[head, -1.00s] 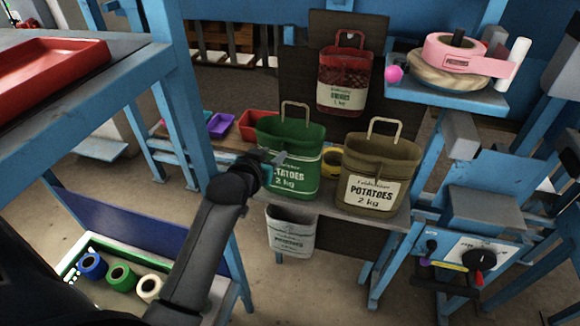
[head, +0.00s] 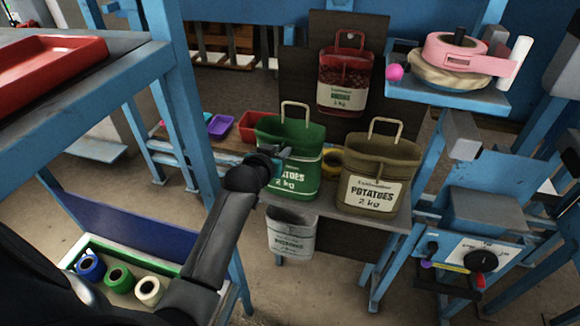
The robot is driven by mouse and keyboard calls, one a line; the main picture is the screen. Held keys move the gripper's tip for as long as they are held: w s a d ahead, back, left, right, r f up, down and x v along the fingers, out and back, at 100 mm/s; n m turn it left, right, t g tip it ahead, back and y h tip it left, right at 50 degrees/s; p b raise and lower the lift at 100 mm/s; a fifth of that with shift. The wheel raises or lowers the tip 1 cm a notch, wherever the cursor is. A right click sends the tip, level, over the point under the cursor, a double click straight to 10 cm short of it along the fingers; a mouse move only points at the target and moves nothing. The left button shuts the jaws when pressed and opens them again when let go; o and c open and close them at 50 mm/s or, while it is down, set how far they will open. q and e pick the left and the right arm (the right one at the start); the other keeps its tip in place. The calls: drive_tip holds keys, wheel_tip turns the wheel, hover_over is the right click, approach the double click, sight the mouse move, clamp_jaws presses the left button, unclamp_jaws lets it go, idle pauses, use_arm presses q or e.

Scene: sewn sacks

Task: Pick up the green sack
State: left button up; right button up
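The green sack (head: 303,150) stands upright on a grey shelf, with a pale loop handle on top and a "POTATOES 2 kg" label on its front. My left gripper (head: 277,153) is at the front left of this sack and covers part of its left side and label. Its fingers are small and dark against the sack, so I cannot tell whether they are open, shut or touching it. My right gripper is not in view.
An olive potato sack (head: 381,170) stands close on the right, with a yellow roll (head: 332,161) between. A red sack (head: 345,80) hangs behind; a grey-white sack (head: 291,232) hangs below. A blue post (head: 190,105) rises left of my forearm.

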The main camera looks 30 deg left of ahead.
use_arm(q)
clamp_jaws()
idle(1.0)
